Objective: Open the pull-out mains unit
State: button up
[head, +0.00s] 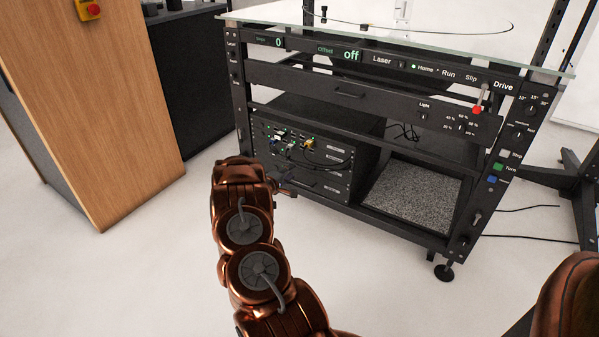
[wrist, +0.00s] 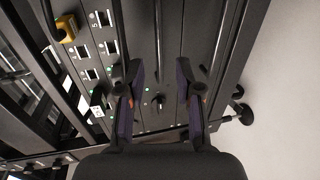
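A black rack of stacked panels (head: 330,172) sits in the lower left bay of the turntable frame. Its panels carry sockets, plugs and cables; I cannot tell for sure which panel is the mains unit. My gripper (head: 284,184) is in front of the lower part of the rack, partly hidden by my arm. In the wrist view the gripper (wrist: 160,68) is open, its two fingers apart and pointing at the panels. A small black knob (wrist: 158,100) shows between the fingers, and nothing is held. Green lights and sockets (wrist: 103,18) show beside the left finger. All panels look flush.
A control strip (head: 380,62) runs above the rack, under a glass top (head: 400,38). An open bay with a speckled grey floor (head: 415,195) is to the right. A wooden cabinet (head: 110,110) stands at the left. The pale floor (head: 160,260) in front is clear.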

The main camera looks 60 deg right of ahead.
jog(key=shift+b+x, duration=1.6)
jog(key=shift+x, duration=2.3)
grip_shut()
